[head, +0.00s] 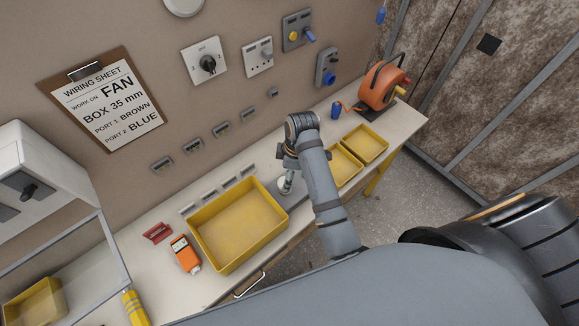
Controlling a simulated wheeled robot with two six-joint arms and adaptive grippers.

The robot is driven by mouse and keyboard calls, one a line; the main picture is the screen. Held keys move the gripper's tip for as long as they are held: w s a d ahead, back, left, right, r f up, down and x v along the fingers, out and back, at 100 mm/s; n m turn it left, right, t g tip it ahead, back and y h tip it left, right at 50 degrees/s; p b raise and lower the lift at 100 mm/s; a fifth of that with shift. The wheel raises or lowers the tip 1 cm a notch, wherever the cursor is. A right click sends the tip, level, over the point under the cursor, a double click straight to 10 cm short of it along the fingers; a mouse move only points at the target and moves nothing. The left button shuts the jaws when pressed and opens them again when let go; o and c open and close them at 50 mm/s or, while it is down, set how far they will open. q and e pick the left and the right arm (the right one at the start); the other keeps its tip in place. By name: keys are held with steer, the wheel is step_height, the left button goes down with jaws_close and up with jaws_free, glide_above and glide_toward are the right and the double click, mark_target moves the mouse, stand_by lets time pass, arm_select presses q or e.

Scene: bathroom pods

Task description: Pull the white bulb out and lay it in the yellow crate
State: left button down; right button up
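The large yellow crate (257,251) stands empty on the bench, left of my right gripper. My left gripper is not in view.
Two smaller yellow crates (376,151) stand right of my forearm. An orange reel (381,87) is at the far right end. An orange device (186,254) and a red piece (157,233) lie left of the large crate. Switches and sockets (257,57) line the wall.

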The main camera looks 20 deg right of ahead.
steer(key=f, duration=0.4)
steer(key=a+f, duration=0.1)
steer(key=f, duration=0.2)
steer(key=shift+w+f, duration=0.1)
steer(key=shift+w, duration=0.15)
steer(key=shift+c, duration=0.3)
steer(key=c, duration=1.4)
steer(key=shift+o, duration=0.2)
steer(key=shift+w+r, duration=0.1)
steer(key=shift+r, duration=0.1)
steer(key=shift+r, duration=0.25)
steer(key=shift+r, duration=0.35)
